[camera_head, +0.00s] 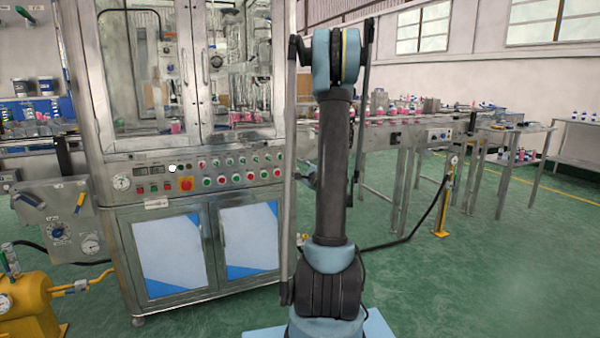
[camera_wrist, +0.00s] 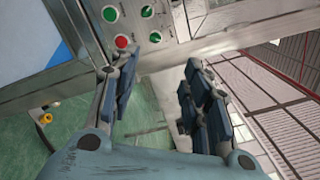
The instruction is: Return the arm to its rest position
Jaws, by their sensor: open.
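My arm (camera_head: 334,170) stands upright in front of the camera in the head view, folded at the top. My gripper shows in the wrist view (camera_wrist: 160,66), with its two blue-padded fingers spread apart and nothing between them. In the head view the gripper is mostly hidden behind the arm, and I cannot make it out clearly. The wrist view is tilted and shows the control panel (camera_wrist: 145,32) with red and green buttons beyond the left finger. The fingers do not visibly hold anything.
A steel crimping machine (camera_head: 205,165) with glass doors and a button panel stands left of my arm. A yellow tank (camera_head: 30,305) is at lower left. Green floor (camera_head: 480,285) is clear at lower right.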

